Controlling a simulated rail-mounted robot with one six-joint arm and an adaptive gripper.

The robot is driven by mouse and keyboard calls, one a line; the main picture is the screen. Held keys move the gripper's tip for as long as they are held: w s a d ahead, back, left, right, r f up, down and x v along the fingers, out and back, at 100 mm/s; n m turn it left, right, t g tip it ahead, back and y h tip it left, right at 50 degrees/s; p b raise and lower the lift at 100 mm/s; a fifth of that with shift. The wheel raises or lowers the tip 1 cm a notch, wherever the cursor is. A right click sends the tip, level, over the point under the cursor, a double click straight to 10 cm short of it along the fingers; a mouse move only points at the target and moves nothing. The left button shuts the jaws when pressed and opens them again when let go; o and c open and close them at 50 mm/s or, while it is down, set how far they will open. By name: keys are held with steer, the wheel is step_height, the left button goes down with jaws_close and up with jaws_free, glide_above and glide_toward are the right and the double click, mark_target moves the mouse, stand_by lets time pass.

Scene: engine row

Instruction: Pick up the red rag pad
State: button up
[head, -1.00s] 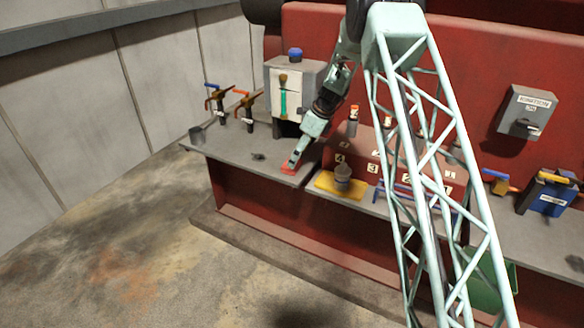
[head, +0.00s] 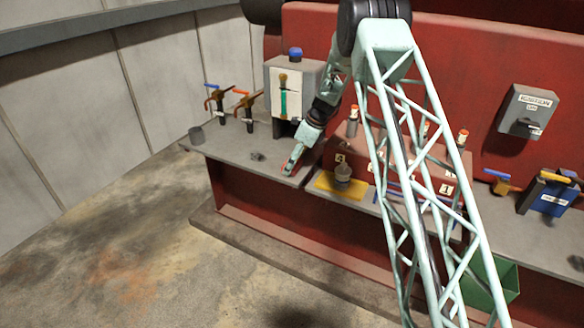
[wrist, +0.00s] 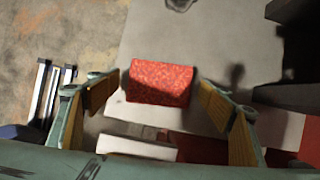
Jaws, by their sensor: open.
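The red rag pad (wrist: 160,80) is a speckled red block lying on the grey shelf (wrist: 215,40), near its front edge. In the wrist view it sits between the two yellow-lined fingers of my gripper (wrist: 158,98), a little ahead of the line between the tips. A gap shows on each side of it, and the fingers are open. In the head view my gripper (head: 291,164) comes down over the pad and hides most of it; only a little red shows there. I cannot tell the exact height of the fingertips above the shelf.
A small dark lump (head: 257,156) lies on the shelf to the left, and a grey cup (head: 196,135) stands at its left end. A yellow tray (head: 340,187) with a grey canister (head: 343,174) is to the right. A grey box (head: 296,85) stands behind.

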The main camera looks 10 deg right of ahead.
steer(key=c, duration=0.9)
steer(key=shift+r, duration=0.15)
steer(key=shift+c, duration=0.2)
steer(key=shift+r+p, duration=0.4)
steer(key=shift+r, duration=1.35)
steer(key=shift+s+d, duration=0.3)
steer(key=shift+s, duration=0.35)
steer(key=s+d, duration=0.1)
steer(key=s, duration=0.3)
steer(key=s+d, duration=0.2)
steer(key=s, duration=0.3)
steer(key=s+d+r, duration=0.1)
steer(key=s+d, duration=0.1)
steer(key=s, duration=0.2)
steer(key=shift+s+r, duration=0.1)
steer(key=shift+s, duration=0.25)
